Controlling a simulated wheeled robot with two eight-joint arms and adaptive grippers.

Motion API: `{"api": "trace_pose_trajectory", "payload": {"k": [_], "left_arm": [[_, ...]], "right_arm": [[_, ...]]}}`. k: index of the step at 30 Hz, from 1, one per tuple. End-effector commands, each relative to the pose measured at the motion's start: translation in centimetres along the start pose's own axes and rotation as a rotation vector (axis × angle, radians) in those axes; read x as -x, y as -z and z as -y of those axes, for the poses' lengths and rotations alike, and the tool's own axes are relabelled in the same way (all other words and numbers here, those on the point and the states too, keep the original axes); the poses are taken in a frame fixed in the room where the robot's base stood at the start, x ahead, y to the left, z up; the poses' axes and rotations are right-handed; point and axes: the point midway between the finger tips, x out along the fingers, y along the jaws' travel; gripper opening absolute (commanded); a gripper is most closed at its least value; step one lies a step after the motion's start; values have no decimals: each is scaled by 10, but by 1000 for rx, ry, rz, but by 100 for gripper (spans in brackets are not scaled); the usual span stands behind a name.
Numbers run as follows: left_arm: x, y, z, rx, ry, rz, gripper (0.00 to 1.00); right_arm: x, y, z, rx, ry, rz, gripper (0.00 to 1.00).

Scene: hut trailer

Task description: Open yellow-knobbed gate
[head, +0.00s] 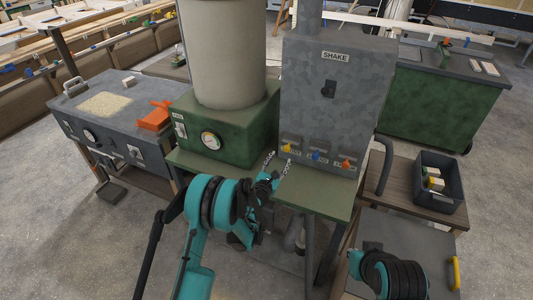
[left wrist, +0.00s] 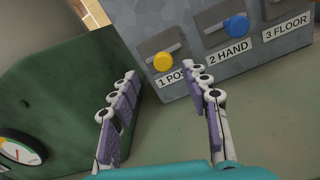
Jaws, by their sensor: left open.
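The yellow knob (head: 286,148) is the leftmost of three knobs low on the front of the grey SHAKE cabinet (head: 334,110). In the left wrist view the yellow knob (left wrist: 163,62) sits under a dark slot, above a label starting "1 PO", partly hidden by a finger. My left gripper (head: 279,163) is open and empty, just in front of the cabinet. In the left wrist view its fingers (left wrist: 162,105) are spread, with the yellow knob beyond the fingertips and no visible contact. My right gripper is not visible; only part of that arm shows at lower right.
The blue knob (left wrist: 236,26), labelled 2 HAND, is right of the yellow one; an orange knob (head: 346,163) is farther right. A green box with a gauge (head: 211,140) stands close on the left. A green ledge (head: 325,201) lies below the knobs. A dark bin (head: 440,182) is at right.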

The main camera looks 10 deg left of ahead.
Motion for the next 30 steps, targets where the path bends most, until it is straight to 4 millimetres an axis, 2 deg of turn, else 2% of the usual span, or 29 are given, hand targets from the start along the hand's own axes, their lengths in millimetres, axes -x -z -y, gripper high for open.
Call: {"api": "trace_pose_trajectory", "payload": {"k": [5,12,18,29,30], "left_arm": [[-9,10,9,-57,21,2,47],[-48,11,10,-53,20,2,47],[-72,10,10,-52,19,2,47],[-78,8,9,-51,18,1,47],[-78,8,9,-51,17,1,36]], "right_arm": [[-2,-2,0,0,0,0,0],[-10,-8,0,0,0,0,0],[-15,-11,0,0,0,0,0],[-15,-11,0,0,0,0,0],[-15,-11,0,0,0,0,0]]}}
